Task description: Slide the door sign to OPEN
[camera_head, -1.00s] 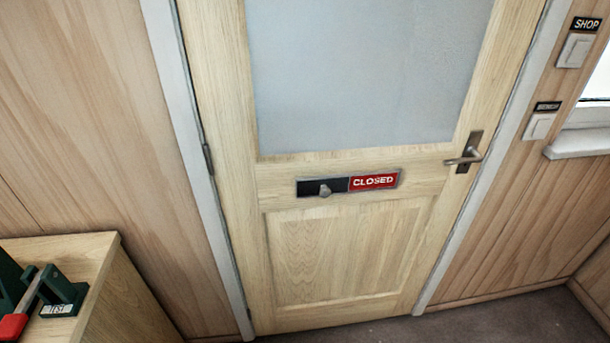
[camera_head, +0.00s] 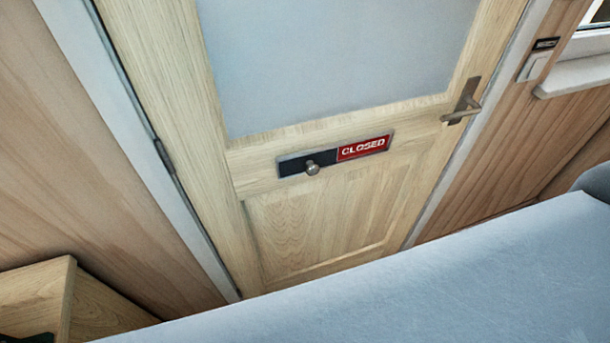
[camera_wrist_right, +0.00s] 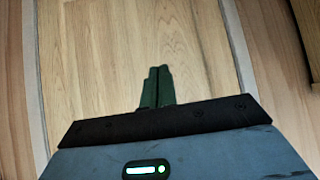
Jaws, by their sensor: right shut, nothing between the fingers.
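The door sign (camera_head: 362,148) is a slim horizontal plate on the door's middle rail in the head view. Its right part shows red with the word CLOSED; its left part is a black slider with a round metal knob (camera_head: 312,168). The door (camera_head: 335,235) is pale wood with a frosted pane. My right gripper (camera_wrist_right: 157,75) shows in the right wrist view, its green fingers shut together and empty, pointing at a pale wood surface. The sign is not visible in that view. My left gripper is in neither view.
A door handle (camera_head: 464,104) stands out right of the sign. A wall switch (camera_head: 533,66) and a window sill (camera_head: 575,78) are further right. A wooden cabinet (camera_head: 38,300) stands at the lower left. My own blue-grey arm crosses the lower part of the head view.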

